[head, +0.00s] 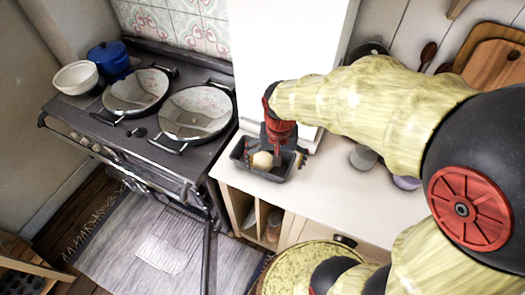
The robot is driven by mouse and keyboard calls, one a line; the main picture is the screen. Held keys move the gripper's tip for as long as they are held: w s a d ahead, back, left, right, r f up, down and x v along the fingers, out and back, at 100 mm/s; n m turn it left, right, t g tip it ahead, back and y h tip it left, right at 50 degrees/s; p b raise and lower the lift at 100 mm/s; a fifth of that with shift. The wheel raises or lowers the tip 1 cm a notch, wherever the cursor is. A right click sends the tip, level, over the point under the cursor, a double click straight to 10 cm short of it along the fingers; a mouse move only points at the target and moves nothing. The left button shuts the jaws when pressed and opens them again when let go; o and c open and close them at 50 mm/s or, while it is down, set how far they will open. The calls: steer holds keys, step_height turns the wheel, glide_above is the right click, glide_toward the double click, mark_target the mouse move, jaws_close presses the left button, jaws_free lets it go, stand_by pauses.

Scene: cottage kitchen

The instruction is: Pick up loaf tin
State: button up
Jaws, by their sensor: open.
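The loaf tin (239,157) is a dark, rectangular pan on the pale counter, close to the counter's left end by the stove. A pale, round thing (262,160) sits in it, and something tan shows at its right side. My gripper (277,160) is directly over the tin, pointing down, with its fingertips at or just inside the tin. It is open. The fingers hide part of the tin's middle and far side, and I cannot tell whether they touch it.
A jar (363,157) stands right of the tin under my arm. Wooden boards (495,62) lean at the back right. Counter between is clear.

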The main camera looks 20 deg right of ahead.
steer(key=w+m+p, duration=0.2)
steer(key=p, duration=0.2)
steer(key=m+g+p, duration=0.1)
steer(key=m+p, duration=1.2)
steer(key=m, duration=0.4)
glide_above(263, 157)
steer(key=s, duration=0.1)
steer(key=f, duration=0.6)
steer(key=shift+a+f, duration=0.25)
steer(key=m, duration=0.1)
steer(key=w+m, duration=0.1)
steer(key=m, duration=0.1)
steer(key=shift+f, duration=0.25)
steer(key=shift+w+d+f+b, duration=0.15)
steer(key=shift+f+b, duration=0.75)
steer(key=shift+f, duration=1.1)
steer(key=shift+d+f+b, duration=0.1)
steer(key=shift+f+b, duration=0.8)
steer(key=shift+f, duration=1.05)
steer(key=shift+r, duration=0.1)
steer(key=shift+c, duration=0.7)
